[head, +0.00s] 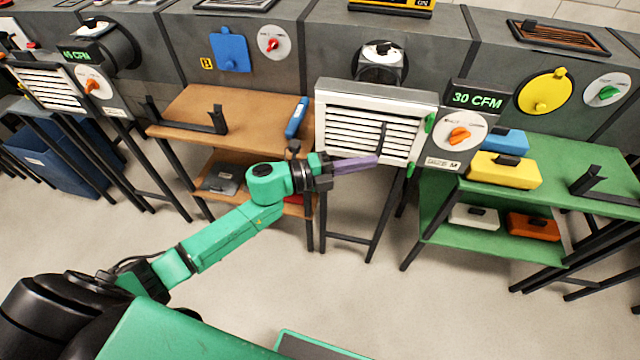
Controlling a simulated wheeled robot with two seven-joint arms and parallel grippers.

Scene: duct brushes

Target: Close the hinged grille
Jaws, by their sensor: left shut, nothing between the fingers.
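The white louvred grille (350,117) is on the front of the grey duct, right of the picture's middle, below a round black port and left of the 30 CFM display. Green pieces (429,123) show at its right edge. A narrow dark purple upright strip shows against its slats. I cannot tell how far the grille stands from its frame. My left gripper (376,160) is shut and empty, its purple fingers pointing right across the grille's lower edge. Whether they touch it is unclear. My right gripper is not in view.
A dial with an orange knob (459,136) is right of the grille. A brown bench (190,110) with a blue item (297,117) stands left. A green bench (560,187) with yellow and blue cases stands right. A second grille (48,88) is far left. The floor in front is clear.

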